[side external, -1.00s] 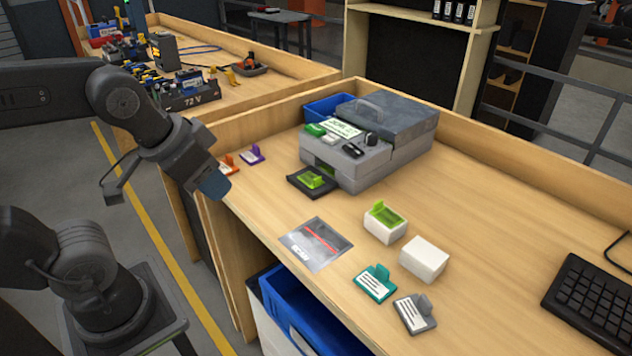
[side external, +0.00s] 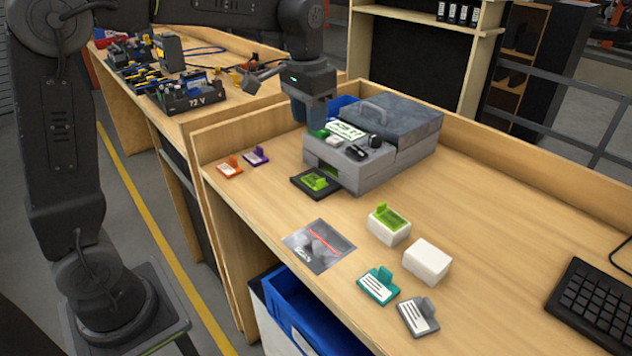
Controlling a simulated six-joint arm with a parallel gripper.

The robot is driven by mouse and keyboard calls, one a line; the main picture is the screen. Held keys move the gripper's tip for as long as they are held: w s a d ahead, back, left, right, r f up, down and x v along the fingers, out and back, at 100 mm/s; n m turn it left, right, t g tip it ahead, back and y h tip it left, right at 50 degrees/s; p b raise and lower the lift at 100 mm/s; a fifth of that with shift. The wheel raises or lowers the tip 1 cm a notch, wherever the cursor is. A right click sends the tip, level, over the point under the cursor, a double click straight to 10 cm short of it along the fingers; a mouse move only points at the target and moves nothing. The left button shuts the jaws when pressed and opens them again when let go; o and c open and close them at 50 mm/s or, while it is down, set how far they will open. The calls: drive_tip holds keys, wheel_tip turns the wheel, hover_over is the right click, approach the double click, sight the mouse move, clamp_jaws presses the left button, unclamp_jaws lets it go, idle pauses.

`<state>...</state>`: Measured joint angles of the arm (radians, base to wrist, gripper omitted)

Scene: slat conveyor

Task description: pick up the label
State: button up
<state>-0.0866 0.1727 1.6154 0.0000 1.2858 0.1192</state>
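Several small labels with upright tabs lie about, and I cannot tell which one is meant. A lime green label (side external: 317,181) sits on the black tray (side external: 302,190) at the front of the grey printer (side external: 345,176). Another green label (side external: 389,217) sits on a white block (side external: 388,236). A teal label (side external: 378,286) and a grey label (side external: 417,317) lie near the front edge. An orange label (side external: 230,168) and a purple label (side external: 256,155) lie at the far left.
A second white block (side external: 427,261) stands right of the first. A clear bag with a red strip (side external: 320,246) lies at the front edge. A keyboard (side external: 598,303) is at the right. A wooden rim (side external: 500,150) runs along the back.

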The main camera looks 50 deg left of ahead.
drive_tip(key=w+a+f, duration=0.1)
drive_tip(key=w+f, duration=0.1)
drive_tip(key=w, duration=0.1)
approach(319, 177)
drive_tip(key=shift+s+d+f+g, duration=0.2)
drive_tip(key=shift+s+d+f, duration=0.1)
drive_tip(key=shift+d+f, duration=0.25)
drive_tip(key=shift+s+d+f+g, duration=0.2)
drive_tip(key=shift+s+d+f, duration=0.05)
drive_tip(key=shift+d+f, duration=0.3)
drive_tip(key=shift+s+d+f, duration=0.15)
drive_tip(key=shift+f, duration=1.15)
drive_tip(key=shift+s+d+f, duration=0.15)
drive_tip(key=shift+f, duration=1.15)
clamp_jaws()
